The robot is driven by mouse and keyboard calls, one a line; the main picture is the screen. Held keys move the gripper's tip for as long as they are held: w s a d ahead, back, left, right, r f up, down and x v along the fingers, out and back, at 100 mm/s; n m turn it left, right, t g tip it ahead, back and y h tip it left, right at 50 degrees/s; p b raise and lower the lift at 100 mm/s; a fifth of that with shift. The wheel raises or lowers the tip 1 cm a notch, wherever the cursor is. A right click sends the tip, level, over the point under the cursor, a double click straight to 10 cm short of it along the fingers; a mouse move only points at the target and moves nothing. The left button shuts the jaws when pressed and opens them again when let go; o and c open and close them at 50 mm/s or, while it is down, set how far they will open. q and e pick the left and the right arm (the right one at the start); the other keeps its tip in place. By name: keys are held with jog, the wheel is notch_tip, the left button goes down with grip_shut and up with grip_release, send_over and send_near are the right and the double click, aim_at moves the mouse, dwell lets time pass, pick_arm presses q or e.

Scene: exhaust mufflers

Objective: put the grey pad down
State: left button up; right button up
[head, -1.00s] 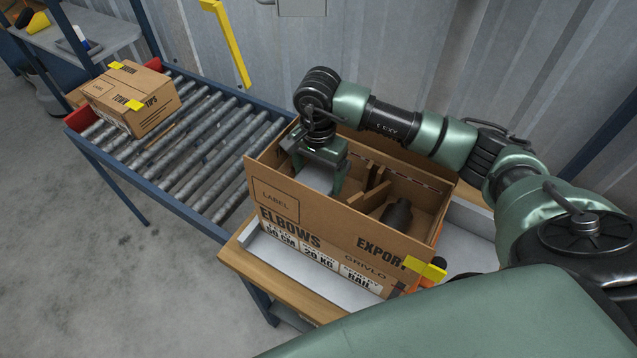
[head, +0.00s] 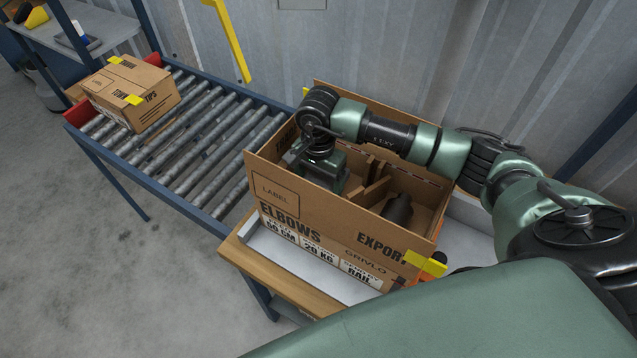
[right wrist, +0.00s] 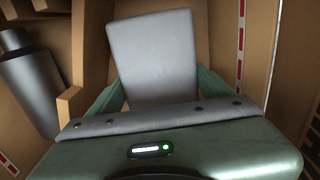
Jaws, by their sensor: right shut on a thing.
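The grey pad (right wrist: 155,60) is a flat, light grey slab, seen clearly in the right wrist view between my two green fingers. My right gripper (head: 321,180) is shut on it. The gripper is down inside the left part of the open cardboard box (head: 277,197) marked ELBOWS, below the rim. In the head view the gripper and the box wall hide nearly all of the pad. I cannot tell whether the pad touches the box floor. My left gripper is not in view.
Cardboard dividers (head: 377,186) split the box. A dark muffler (head: 397,209) stands in a compartment to the right. The box sits in a pale tray (head: 284,254) on a wooden-edged bench. A roller conveyor (head: 205,135) at left carries a closed carton (head: 130,92).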

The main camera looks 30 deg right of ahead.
aim_at(318, 184)
jog(key=shift+f, duration=0.15)
jog(key=o, duration=1.3)
jog(key=shift+c, duration=0.2)
jog(key=shift+r+p, duration=0.9)
jog(key=shift+r, duration=0.15)
notch_tip(318, 184, up, 11)
jog(key=b, duration=0.4)
jog(key=shift+r, duration=0.15)
